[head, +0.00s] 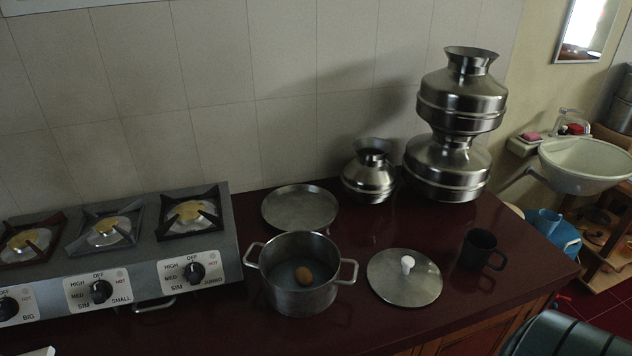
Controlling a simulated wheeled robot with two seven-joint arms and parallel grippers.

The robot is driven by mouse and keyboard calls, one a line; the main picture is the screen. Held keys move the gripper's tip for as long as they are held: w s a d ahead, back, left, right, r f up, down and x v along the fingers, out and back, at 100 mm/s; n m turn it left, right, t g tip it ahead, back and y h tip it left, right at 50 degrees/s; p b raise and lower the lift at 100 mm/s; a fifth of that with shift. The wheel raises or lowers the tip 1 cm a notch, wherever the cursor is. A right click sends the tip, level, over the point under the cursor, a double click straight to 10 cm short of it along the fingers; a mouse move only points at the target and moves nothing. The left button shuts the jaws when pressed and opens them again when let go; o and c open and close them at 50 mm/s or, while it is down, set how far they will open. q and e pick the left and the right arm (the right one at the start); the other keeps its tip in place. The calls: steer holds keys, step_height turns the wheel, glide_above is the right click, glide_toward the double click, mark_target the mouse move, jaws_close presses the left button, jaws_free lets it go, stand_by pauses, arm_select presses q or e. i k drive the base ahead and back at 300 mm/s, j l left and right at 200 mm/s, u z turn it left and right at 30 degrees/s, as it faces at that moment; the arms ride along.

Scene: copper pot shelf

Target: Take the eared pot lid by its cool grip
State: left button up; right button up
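A round steel lid (388,287) lies flat on the dark red counter, to the right of the two-handled pot. A white knob (407,264) stands up from its middle. The eared pot (322,298) is uncovered and has a loop handle on each side. Neither of my grippers shows in the head view.
A dark mug (477,250) stands right of the lid. A steel plate (299,210) lies behind the pot. Steel vessels (449,168) stand at the back, two of them stacked. A gas stove (122,258) is at left. The counter (388,328) is bare in front of the lid.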

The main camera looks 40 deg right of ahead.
mark_target(402, 276)
steer(key=i, duration=0.5)
steer(key=z, duration=2.15)
steer(key=l+u, duration=0.45)
steer(key=l, duration=1.25)
steer(key=i, duration=0.05)
